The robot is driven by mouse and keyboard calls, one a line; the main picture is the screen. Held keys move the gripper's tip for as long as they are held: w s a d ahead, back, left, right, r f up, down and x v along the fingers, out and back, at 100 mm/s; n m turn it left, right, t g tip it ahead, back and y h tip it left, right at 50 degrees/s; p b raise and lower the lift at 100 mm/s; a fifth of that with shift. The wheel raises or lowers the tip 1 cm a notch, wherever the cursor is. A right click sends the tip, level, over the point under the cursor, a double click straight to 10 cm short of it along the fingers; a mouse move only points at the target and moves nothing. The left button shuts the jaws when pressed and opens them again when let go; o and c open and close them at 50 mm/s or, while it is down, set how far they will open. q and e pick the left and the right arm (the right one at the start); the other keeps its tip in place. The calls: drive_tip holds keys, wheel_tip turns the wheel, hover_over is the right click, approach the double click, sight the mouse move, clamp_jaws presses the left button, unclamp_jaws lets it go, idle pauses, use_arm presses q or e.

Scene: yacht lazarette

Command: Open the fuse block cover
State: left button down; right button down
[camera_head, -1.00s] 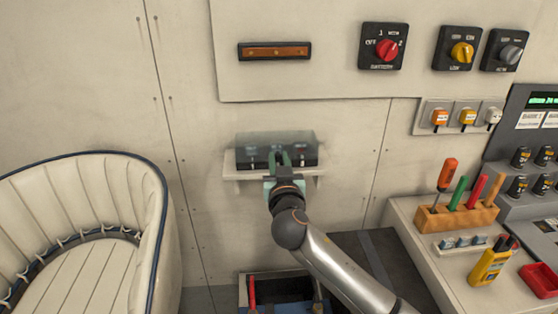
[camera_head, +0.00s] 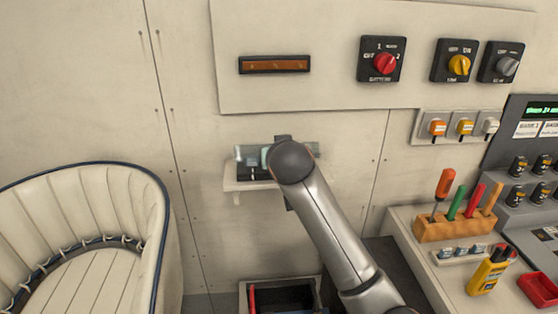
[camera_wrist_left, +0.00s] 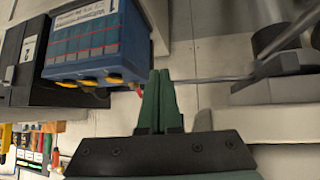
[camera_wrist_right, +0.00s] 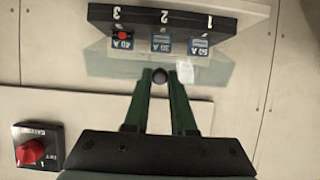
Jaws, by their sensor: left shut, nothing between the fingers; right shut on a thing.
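The dark fuse block (camera_head: 250,168) sits on a small wall shelf, partly hidden behind my right arm in the head view. In the right wrist view the block (camera_wrist_right: 228,28) shows upside down, with three fuses numbered 1 to 3. Its clear cover (camera_wrist_right: 205,77) extends from beside the fuses, which show uncovered; its exact angle is hard to tell. My right gripper (camera_wrist_right: 160,80) is shut on a small dark round knob (camera_wrist_right: 160,75) at the cover's edge. My left gripper (camera_wrist_left: 161,75) is shut and empty near a blue battery, outside the head view.
The blue battery (camera_wrist_left: 98,42) has yellow caps and stands by a black box (camera_wrist_left: 30,65). A panel with rotary switches (camera_head: 382,58) is above right of the block. A tool rack (camera_head: 455,225) stands on the right bench. A cream seat (camera_head: 85,235) is at left.

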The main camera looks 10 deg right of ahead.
drive_tip(key=shift+w+r+g, duration=0.2)
drive_tip(key=shift+r+g, duration=0.25)
drive_tip(key=shift+r, duration=0.05)
drive_tip(key=shift+w+r+g, duration=0.2)
drive_tip(key=shift+r+g, duration=0.25)
drive_tip(key=c, duration=0.8)
unclamp_jaws()
drive_tip(key=shift+o, duration=0.2)
drive_tip(key=b+v, duration=0.2)
drive_tip(key=v, duration=1)
drive_tip(key=shift+s+r, duration=0.2)
